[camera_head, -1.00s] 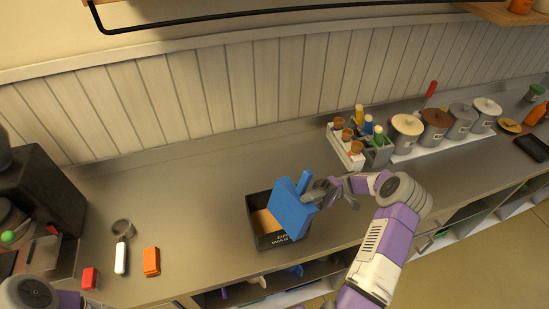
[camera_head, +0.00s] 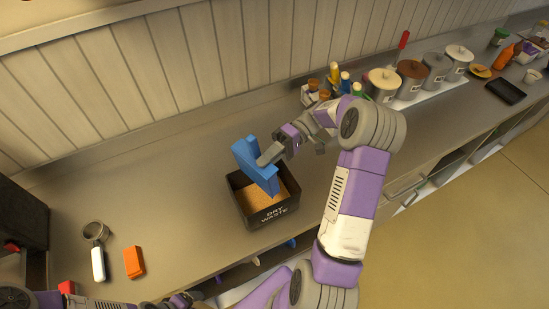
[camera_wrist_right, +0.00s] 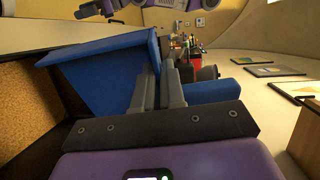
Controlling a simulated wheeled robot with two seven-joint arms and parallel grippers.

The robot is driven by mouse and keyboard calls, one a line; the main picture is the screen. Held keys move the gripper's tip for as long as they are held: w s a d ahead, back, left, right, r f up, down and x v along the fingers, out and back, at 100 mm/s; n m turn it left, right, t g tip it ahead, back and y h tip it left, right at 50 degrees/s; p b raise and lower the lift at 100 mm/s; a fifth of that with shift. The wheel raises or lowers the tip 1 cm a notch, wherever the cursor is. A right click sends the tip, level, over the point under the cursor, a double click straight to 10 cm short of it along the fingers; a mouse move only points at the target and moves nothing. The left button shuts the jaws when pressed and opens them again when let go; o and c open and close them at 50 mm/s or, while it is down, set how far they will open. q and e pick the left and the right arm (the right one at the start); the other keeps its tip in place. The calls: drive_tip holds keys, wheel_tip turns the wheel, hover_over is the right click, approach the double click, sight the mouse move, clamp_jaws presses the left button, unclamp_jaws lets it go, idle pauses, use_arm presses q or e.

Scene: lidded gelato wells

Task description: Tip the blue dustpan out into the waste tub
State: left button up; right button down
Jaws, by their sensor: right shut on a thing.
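The blue dustpan (camera_head: 250,160) is tilted steeply over the back of the black waste tub (camera_head: 268,217), which is lettered "DRY WASTE". My right gripper (camera_head: 268,158) is shut on the dustpan's handle side. In the right wrist view my fingers (camera_wrist_right: 171,88) close on a blue part, and the blue pan (camera_wrist_right: 105,75) spreads out to the left. A tan-brown layer (camera_head: 262,192) covers the tub's floor; I cannot tell whether the pan still holds anything. My left gripper (camera_head: 180,301) is partly visible at the bottom edge, its jaws unclear.
An orange block (camera_head: 134,262) and a white-handled scoop (camera_head: 98,262) lie left of the tub. Lidded wells (camera_head: 412,72) and a bottle caddy (camera_head: 335,88) stand at the back right. The counter behind the tub is clear.

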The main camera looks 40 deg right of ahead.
drive_tip(key=a+f+t+h+b, duration=0.1)
drive_tip(key=a+f+h+b, duration=0.6)
drive_tip(key=h, duration=0.9)
drive_tip(key=a+b, duration=0.1)
drive_tip(key=a, duration=0.2)
drive_tip(key=shift+s, duration=0.3)
